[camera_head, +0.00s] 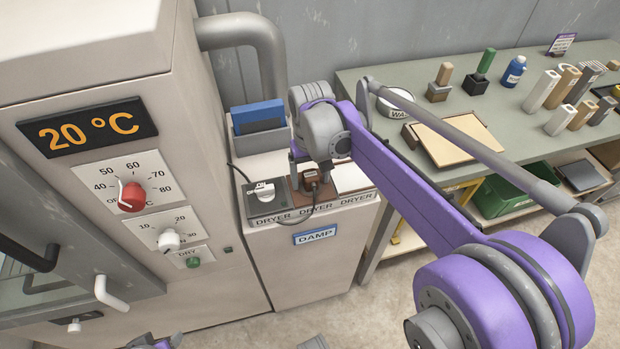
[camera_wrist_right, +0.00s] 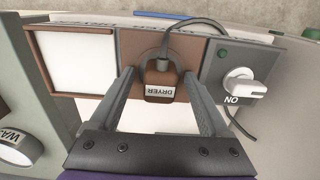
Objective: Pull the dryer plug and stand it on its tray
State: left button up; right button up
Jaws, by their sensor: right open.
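The dryer plug (camera_wrist_right: 160,80) is a brown block labelled DRYER, with a grey cord. It sits in the brown socket plate (camera_wrist_right: 186,58) on top of the DAMP cabinet. It also shows in the head view (camera_head: 312,178), partly covered by my right gripper (camera_head: 305,172). In the right wrist view my right gripper (camera_wrist_right: 160,76) is open, one finger on each side of the plug with visible gaps. The plug's tray (camera_wrist_right: 80,62), a white pad in a brown frame, is empty beside the socket.
A grey plate with a white switch knob (camera_head: 262,190) adjoins the socket on the other side from the tray. A bin with a blue item (camera_head: 258,118) stands behind. The workbench (camera_head: 480,115) at right holds a WAX dish, a board and several blocks.

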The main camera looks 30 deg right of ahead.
aim_at(311, 174)
dwell(0.7)
grip_shut()
dwell(0.4)
jog(key=shift+r, duration=0.15)
jog(key=shift+r+p, duration=2.4)
jog(key=shift+r, duration=0.5)
jog(key=shift+d, duration=0.1)
jog(key=shift+s+d, duration=0.4)
jog(key=shift+d, duration=1.35)
jog(key=shift+s+d, duration=0.45)
jog(key=shift+d, duration=1.25)
jog(key=shift+s+d, duration=0.4)
jog(key=shift+d, duration=1.35)
